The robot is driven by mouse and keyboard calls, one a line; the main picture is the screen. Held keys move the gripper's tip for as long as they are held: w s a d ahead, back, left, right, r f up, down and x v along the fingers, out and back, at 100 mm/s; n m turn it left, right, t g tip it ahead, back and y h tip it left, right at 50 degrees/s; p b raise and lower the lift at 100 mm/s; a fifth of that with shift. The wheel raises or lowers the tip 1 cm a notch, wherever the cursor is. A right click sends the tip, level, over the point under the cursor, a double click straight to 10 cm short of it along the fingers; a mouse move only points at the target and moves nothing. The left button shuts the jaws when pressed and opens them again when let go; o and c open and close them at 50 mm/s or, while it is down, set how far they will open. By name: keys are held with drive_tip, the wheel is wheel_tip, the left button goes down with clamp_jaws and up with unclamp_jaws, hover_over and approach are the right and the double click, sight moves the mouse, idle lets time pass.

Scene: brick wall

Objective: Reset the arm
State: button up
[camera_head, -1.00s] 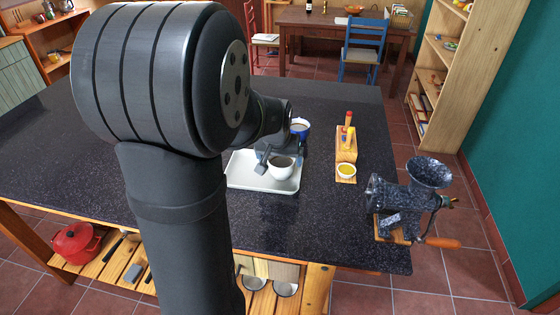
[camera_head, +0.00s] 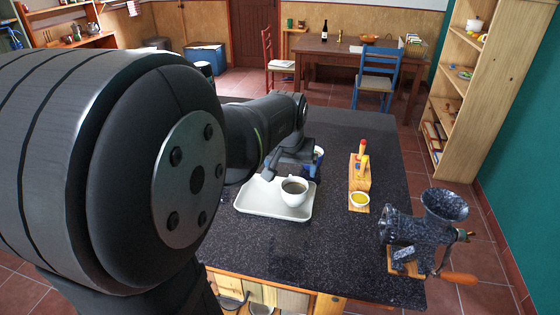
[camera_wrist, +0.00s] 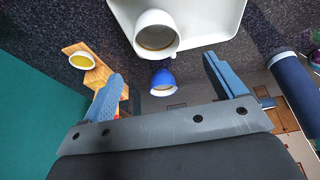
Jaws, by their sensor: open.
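My gripper (camera_head: 292,165) is open, its blue fingers above the far side of the tray in the head view. It also shows in the wrist view (camera_wrist: 163,68), with its fingers spread apart and nothing gripped. A white cup (camera_head: 295,198) with dark contents stands upright on the pale tray (camera_head: 262,206); the cup also shows in the wrist view (camera_wrist: 156,27). A blue cup (camera_head: 319,154) is partly hidden behind the gripper. In the wrist view the blue cup (camera_wrist: 163,82) appears in the gap between the fingers; I cannot tell how far away it is.
A wooden block (camera_head: 360,178) with red and yellow parts and a small bowl of yellow contents (camera_head: 360,200) stand right of the tray. A speckled grinder (camera_head: 425,232) is at the counter's right edge. The dark counter (camera_head: 330,245) is clear in front.

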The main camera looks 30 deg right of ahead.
sight(293, 187)
drive_tip(key=shift+f, duration=0.15)
drive_tip(key=x, duration=1.1)
drive_tip(key=shift+f, duration=0.3)
drive_tip(key=shift+w+d, duration=0.15)
drive_tip(key=shift+r, duration=1.2)
drive_tip(key=shift+f, duration=0.1)
